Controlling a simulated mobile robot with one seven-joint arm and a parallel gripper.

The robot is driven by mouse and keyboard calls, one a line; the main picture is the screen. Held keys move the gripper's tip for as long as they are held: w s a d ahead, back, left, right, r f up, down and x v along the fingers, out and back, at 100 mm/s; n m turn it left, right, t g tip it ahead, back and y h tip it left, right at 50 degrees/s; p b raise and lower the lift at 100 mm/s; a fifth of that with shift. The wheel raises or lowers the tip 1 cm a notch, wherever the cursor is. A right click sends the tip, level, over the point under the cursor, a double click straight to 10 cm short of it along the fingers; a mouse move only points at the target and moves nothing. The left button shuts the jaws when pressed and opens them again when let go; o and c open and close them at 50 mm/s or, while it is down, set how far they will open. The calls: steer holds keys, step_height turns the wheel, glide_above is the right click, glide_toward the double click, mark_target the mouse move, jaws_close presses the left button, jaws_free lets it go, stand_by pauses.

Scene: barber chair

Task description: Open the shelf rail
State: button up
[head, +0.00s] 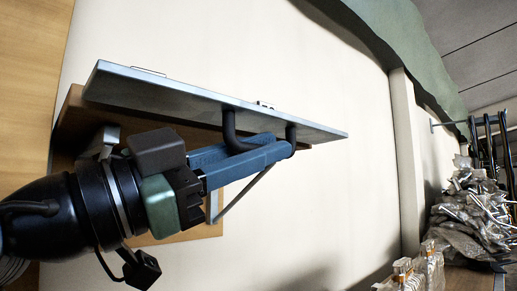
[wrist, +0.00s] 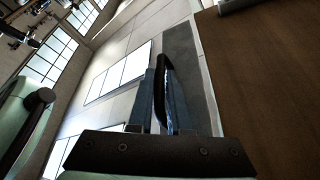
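A thin grey-blue panel (head: 190,97) stands out from a wooden board on the wall in the head view, sloping down to the right. A dark U-shaped handle (head: 229,125) hangs from its underside; it also shows in the wrist view (wrist: 166,75). My gripper (head: 278,150) reaches in from the left below the panel. Its blue fingers lie close together on either side of the handle bar, which runs between them. In the wrist view the fingers (wrist: 163,105) flank the handle. The bar's middle is partly hidden by the fingers.
A wooden board (head: 190,236) and a thin diagonal strut (head: 243,195) are behind and below my gripper. Pale wall (head: 335,190) is bare to the right. A cluttered heap (head: 475,205) and clear containers (head: 420,270) stand at the far right.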

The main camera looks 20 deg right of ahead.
steer(key=shift+o, duration=0.4)
steer(key=b+v, duration=0.2)
steer(key=v, duration=1.1)
steer(key=shift+s, duration=0.1)
